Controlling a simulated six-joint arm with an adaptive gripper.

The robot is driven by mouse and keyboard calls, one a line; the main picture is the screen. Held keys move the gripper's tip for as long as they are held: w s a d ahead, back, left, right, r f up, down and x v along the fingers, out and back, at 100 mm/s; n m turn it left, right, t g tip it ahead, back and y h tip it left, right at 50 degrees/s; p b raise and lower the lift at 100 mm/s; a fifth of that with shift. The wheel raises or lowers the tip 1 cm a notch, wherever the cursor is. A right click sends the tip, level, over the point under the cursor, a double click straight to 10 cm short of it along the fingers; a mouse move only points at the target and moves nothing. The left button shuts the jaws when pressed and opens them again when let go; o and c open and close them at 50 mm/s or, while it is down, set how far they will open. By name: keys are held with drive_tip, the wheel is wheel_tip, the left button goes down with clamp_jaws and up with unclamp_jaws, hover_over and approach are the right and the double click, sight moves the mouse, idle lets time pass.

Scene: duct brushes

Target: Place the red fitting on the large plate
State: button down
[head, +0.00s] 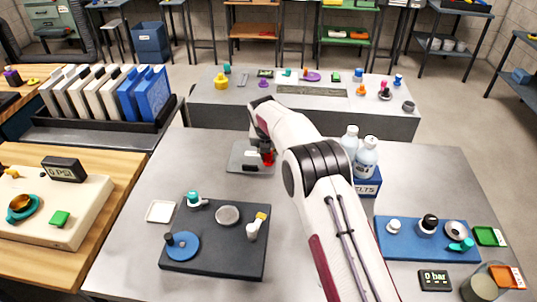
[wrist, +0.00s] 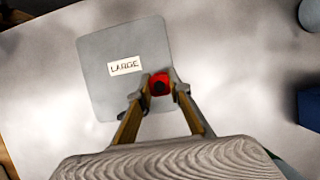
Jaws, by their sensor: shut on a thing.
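The red fitting (wrist: 160,84) is between my gripper's fingers (wrist: 160,90) in the wrist view. My gripper is shut on it. In the head view the fitting (head: 268,158) shows as a small red patch under my gripper (head: 266,150). The large plate (wrist: 105,50) is a grey square with rounded corners and a "LARGE" label (wrist: 125,67). In the wrist view the fitting appears over the plate's edge area beside the label. In the head view the plate (head: 238,160) lies on the grey table. I cannot tell whether the fitting touches the plate.
A dark board (head: 190,250) with several fittings lies front left, beside a small white plate (head: 160,212). A blue mat (head: 400,245) with several parts lies right. Table between plate and dark board is clear.

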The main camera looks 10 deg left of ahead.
drive_tip(key=shift+f, duration=0.15)
drive_tip(key=c, duration=1.9)
unclamp_jaws()
drive_tip(key=shift+r, duration=0.2)
drive_tip(key=shift+v, duration=6)
drive_tip(key=shift+r, duration=0.1)
